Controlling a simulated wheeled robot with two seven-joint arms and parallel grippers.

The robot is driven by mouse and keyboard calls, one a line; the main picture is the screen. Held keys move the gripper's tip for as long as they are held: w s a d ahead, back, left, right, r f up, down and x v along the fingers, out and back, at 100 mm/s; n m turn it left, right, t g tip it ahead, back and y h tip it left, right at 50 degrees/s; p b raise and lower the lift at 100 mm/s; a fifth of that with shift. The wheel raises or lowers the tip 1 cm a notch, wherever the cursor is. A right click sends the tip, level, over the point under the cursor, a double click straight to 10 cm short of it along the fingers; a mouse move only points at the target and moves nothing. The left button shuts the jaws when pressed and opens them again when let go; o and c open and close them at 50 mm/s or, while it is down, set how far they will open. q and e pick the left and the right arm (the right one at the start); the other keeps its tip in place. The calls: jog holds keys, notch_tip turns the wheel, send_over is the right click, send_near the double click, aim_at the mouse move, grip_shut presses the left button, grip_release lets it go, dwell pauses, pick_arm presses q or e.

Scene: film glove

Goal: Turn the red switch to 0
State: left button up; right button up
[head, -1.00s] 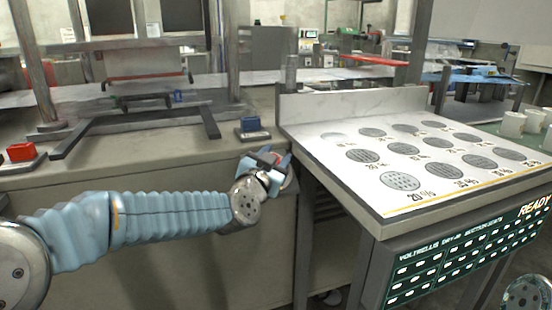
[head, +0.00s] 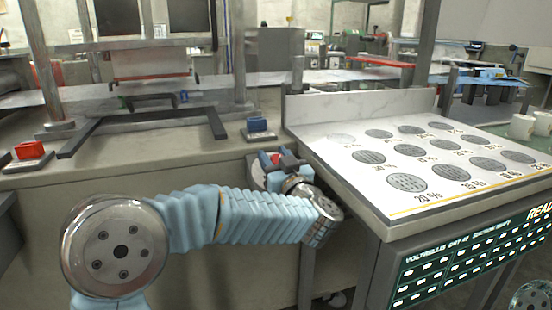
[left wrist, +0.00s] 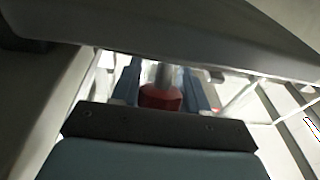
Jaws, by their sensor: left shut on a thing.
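A red knob, which looks like the red switch (left wrist: 160,97), sits between the two blue fingers of my left gripper (left wrist: 162,86) in the left wrist view. A grey round post adjoins it. The gripper is shut on it. In the head view my left gripper (head: 272,166) is at the counter's front edge, by the gap beside the white-topped table, and some red (head: 287,158) shows at its fingers. The gripper and wrist hide most of the knob. No 0 mark or pointer can be made out. My right gripper is not in view.
A blue block on a dark base (head: 257,126) stands on the counter just behind the gripper. A similar red block (head: 29,150) is at the far left. The white-topped table (head: 350,194) with grey discs is close on the right.

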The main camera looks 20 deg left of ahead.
pick_arm(q)
jog(key=shift+a+n+g+y, duration=0.1)
jog(key=shift+n+g+y, duration=0.5)
jog(key=shift+n, duration=0.1)
jog(key=o, duration=1)
jog(key=shift+c, duration=0.2)
jog(key=v, duration=0.7)
jog(key=shift+s+b, duration=0.25)
jog(key=shift+b, duration=0.15)
